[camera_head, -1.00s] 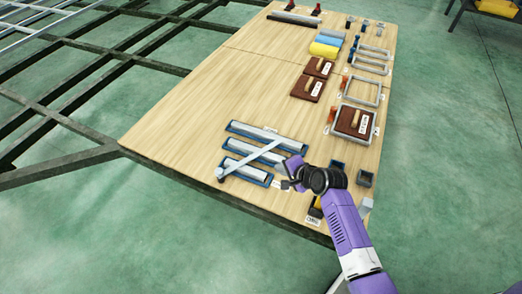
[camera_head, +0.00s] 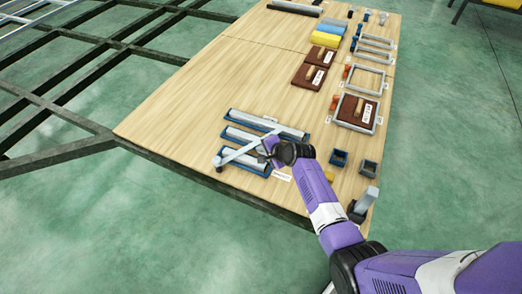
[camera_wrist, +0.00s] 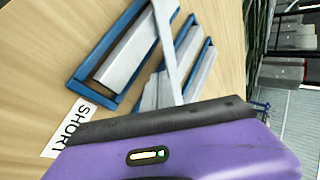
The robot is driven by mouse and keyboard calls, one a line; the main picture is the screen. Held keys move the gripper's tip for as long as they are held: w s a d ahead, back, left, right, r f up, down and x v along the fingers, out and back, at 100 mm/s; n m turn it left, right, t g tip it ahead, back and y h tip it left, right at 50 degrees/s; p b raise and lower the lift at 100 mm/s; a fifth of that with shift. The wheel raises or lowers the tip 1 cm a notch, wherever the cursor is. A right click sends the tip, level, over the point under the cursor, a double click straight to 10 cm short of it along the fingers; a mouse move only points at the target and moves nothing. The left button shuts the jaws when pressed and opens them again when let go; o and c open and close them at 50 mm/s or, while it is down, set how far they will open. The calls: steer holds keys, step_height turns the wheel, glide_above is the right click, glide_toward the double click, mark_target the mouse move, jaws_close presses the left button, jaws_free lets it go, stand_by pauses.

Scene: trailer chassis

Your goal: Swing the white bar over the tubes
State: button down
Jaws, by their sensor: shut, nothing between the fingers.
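Three grey-white tubes lie in blue trays at the near end of the board. The far tube (camera_head: 265,123) is fully visible; the nearer two are partly covered. The white bar (camera_head: 238,153) runs slantwise across the nearer tubes from a dark post at its left end. Its right end is by my gripper (camera_head: 266,152). My gripper is shut, at or very close to that end; I cannot tell whether it touches. In the wrist view the bar (camera_wrist: 165,50) crosses between the tubes (camera_wrist: 135,48). My purple gripper body fills the bottom and the fingertips are hidden.
Brown blocks with handles (camera_head: 310,76) and grey frames (camera_head: 366,79) lie farther back. The board's left middle (camera_head: 200,90) is clear. A "SHORT" label (camera_wrist: 70,127) lies by the trays.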

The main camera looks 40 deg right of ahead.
steer(key=shift+w, duration=0.3)
steer(key=shift+w+d+f+n+y+b, duration=0.2)
steer(key=shift+w+d+n+y+b, duration=0.2)
steer(key=shift+w+b, duration=0.4)
steer(key=shift+w+r+n+b, duration=0.2)
steer(key=shift+w+n+b, duration=0.1)
steer(key=shift+b, duration=0.05)
